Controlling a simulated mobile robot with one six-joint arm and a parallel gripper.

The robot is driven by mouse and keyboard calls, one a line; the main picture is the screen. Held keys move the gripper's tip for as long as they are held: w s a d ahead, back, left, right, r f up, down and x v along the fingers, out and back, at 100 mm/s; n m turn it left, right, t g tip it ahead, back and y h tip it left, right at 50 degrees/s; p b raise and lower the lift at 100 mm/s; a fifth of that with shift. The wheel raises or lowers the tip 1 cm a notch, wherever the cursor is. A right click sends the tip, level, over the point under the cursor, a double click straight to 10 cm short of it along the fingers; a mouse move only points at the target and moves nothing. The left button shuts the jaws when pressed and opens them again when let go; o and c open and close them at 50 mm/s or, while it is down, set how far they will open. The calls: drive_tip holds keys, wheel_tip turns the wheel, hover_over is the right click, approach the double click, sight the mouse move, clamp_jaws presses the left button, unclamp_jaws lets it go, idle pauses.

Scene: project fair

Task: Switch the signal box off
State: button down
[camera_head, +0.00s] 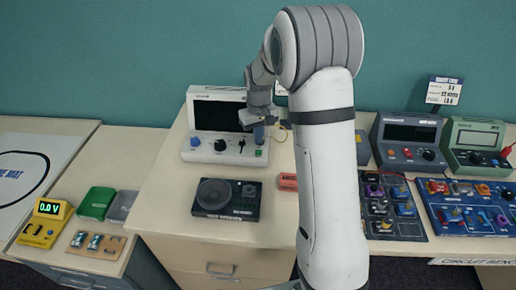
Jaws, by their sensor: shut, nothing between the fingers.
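A white instrument box (188,128) with a dark screen stands on the light cabinet top; its label is too small to read, so I cannot confirm that it is the signal box. Its front panel has a black knob (220,145), a small lever (241,143) and a green spot (258,153). My gripper (259,133) is shut and empty at the right part of this panel, pointing down. It hides part of the box's right side. I cannot tell whether the fingers touch the panel.
A black speaker unit (226,198) lies in front, with a small red block (288,182) beside it. A dark blue box (408,140) and a green box (474,143) stand at right behind circuit boards. A yellow meter (44,224) sits at left. My arm hides the middle right.

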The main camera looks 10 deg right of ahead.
sight(259, 151)
wheel_tip(259, 151, up, 6)
drive_tip(key=p, duration=0.3)
drive_tip(key=shift+f, duration=0.2)
idle(0.4)
drive_tip(key=s+r+m+t+b, duration=0.1)
drive_tip(key=s+r+t, duration=0.1)
drive_tip(key=s+r, duration=1)
drive_tip(key=s+f+m+t+b, duration=0.1)
drive_tip(key=s+f, duration=0.1)
drive_tip(key=s, duration=1.5)
drive_tip(key=shift+a, duration=0.1)
